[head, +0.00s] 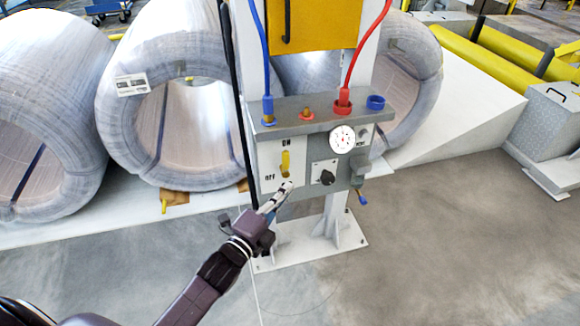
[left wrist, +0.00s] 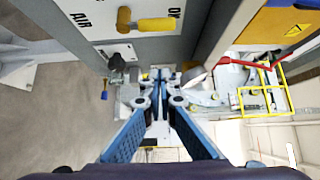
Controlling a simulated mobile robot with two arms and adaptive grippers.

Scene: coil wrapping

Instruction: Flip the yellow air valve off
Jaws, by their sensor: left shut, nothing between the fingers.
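The yellow air valve (head: 286,162) is a small lever on the light front plate of a grey control box (head: 315,120). The lever stands upright, its end toward the ON label; OFF is lower left. In the left wrist view the valve (left wrist: 150,24) lies at the top, beside the word ON. My left gripper (head: 286,188) is shut and empty, its tips just below the lever and apart from it. In the left wrist view the gripper's fingertips (left wrist: 160,76) meet in the middle, clear of the valve. My right gripper is in neither view.
A round gauge (head: 342,138) and a black knob (head: 327,177) are to the right of the valve. A blue hose (head: 262,50) and a red hose (head: 366,50) rise from the box top. Large wrapped coils (head: 170,90) stand behind. The floor in front is clear.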

